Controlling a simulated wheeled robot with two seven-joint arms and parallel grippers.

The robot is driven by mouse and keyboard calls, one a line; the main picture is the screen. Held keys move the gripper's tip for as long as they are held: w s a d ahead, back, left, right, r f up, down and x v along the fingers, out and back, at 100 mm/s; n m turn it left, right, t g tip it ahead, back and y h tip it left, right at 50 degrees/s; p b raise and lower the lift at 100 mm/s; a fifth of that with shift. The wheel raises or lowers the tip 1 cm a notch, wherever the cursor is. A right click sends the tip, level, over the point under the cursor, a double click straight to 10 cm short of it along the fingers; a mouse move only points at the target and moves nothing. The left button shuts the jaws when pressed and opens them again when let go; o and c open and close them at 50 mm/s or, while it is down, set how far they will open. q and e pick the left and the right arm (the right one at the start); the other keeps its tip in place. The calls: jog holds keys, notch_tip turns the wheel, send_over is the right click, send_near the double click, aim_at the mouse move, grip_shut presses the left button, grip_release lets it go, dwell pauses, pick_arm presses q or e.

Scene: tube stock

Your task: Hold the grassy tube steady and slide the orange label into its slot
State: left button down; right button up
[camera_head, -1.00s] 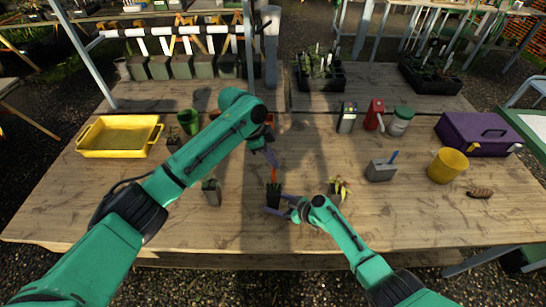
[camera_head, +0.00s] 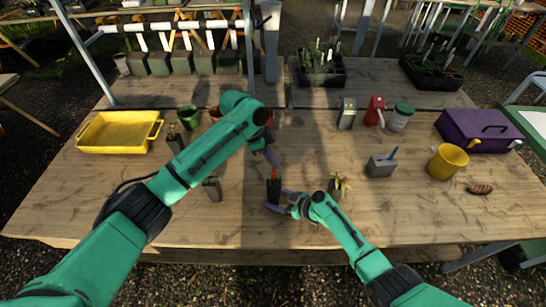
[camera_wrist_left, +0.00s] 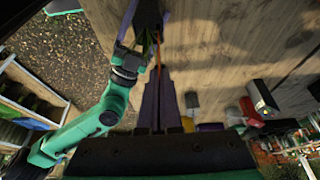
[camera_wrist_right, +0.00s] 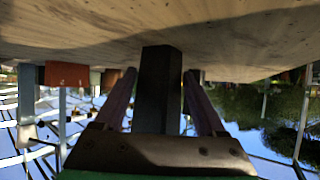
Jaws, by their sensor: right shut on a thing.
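The grassy tube (camera_head: 273,190) is a dark, narrow upright pot near the table's front middle. It also shows in the right wrist view (camera_wrist_right: 158,90), between the fingers of my right gripper (camera_head: 281,203), which is shut on it from the right. The orange label (camera_head: 274,173) stands upright at the tube's top. Its lower end is too small to tell whether it sits in the slot. My left gripper (camera_head: 274,162) is just above the tube by the label. In the left wrist view its fingers look slightly apart, with the thin orange label (camera_wrist_left: 158,62) in line with them.
A grey tube (camera_head: 213,190) stands to the left and a yellow-leaved plant (camera_head: 338,187) to the right. A grey block with a blue stick (camera_head: 381,167), a yellow mug (camera_head: 447,164) and a purple toolbox (camera_head: 478,132) are farther right. A yellow tray (camera_head: 118,150) is at left.

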pick_arm(q)
jog(key=shift+f, duration=1.95)
jog(key=shift+f, duration=0.2)
jog(key=c, duration=1)
grip_release()
jog(key=v, duration=1.2)
pick_arm(e)
jog(key=o, duration=0.9)
